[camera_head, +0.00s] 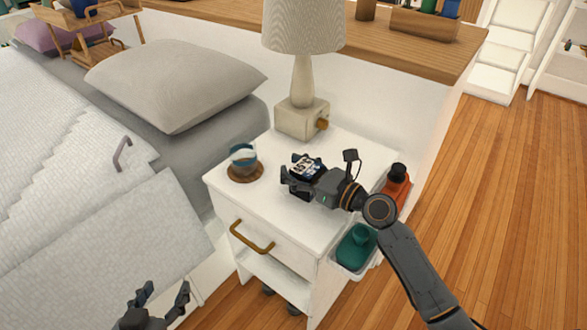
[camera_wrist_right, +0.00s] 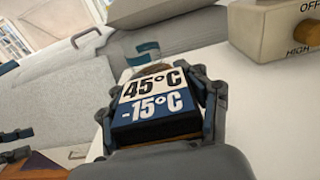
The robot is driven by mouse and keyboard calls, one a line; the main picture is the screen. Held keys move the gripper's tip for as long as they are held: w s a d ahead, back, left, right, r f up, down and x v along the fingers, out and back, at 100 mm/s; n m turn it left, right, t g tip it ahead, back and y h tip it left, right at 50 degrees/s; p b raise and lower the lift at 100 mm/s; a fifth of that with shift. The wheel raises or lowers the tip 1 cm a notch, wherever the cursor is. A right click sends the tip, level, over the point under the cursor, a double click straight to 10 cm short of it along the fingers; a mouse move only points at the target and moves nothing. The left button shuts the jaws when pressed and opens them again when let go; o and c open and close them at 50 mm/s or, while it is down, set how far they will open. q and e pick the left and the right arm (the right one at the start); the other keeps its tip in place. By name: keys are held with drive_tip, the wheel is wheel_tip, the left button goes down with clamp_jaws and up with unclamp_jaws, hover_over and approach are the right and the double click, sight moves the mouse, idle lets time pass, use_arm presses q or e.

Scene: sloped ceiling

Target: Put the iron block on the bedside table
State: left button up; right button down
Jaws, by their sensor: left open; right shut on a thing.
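The iron block (camera_head: 306,165) is a small box with a black-on-white and white-on-blue temperature label. It also shows in the right wrist view (camera_wrist_right: 155,102), between the two fingers. My right gripper (camera_head: 299,178) is shut on it over the top of the white bedside table (camera_head: 285,222). Whether the block's underside touches the tabletop is hidden. My left gripper (camera_head: 166,294) is open and empty at the lower left, in front of the bed and away from the table.
A glass on a round coaster (camera_head: 245,172) stands left of the block. A lamp (camera_head: 302,115) stands at the table's back. Side holders carry a green bottle (camera_head: 356,250) and a red bottle (camera_head: 396,183). The tabletop's front is clear. The bed (camera_head: 100,180) is at left.

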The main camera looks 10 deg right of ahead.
sight(317, 179)
use_arm(q)
drive_tip(key=shift+w+r, duration=0.1)
use_arm(e)
drive_tip(key=shift+r, duration=0.1)
drive_tip(key=c, duration=0.9)
unclamp_jaws()
drive_tip(key=shift+f, duration=0.2)
use_arm(q)
drive_tip(key=shift+d+r, duration=0.1)
use_arm(e)
drive_tip(key=o, duration=0.6)
drive_tip(key=shift+o, duration=0.2)
drive_tip(key=shift+r, duration=0.1)
drive_tip(key=shift+s+d, duration=0.1)
drive_tip(key=shift+s, duration=0.05)
drive_tip(key=v, duration=1)
drive_tip(key=shift+s+d+p, duration=0.2)
drive_tip(key=shift+s+p, duration=0.05)
drive_tip(key=shift+p, duration=0.1)
use_arm(q)
drive_tip(key=shift+s+a+f+g, duration=0.3)
drive_tip(key=shift+s+f+g, duration=0.1)
drive_tip(key=shift+s+f, duration=0.2)
drive_tip(key=shift+s+a+f+g, duration=0.25)
drive_tip(key=shift+s+f+g, duration=0.2)
drive_tip(key=shift+f, duration=0.2)
use_arm(e)
drive_tip(key=shift+s+d, duration=0.3)
drive_tip(key=shift+s, duration=0.15)
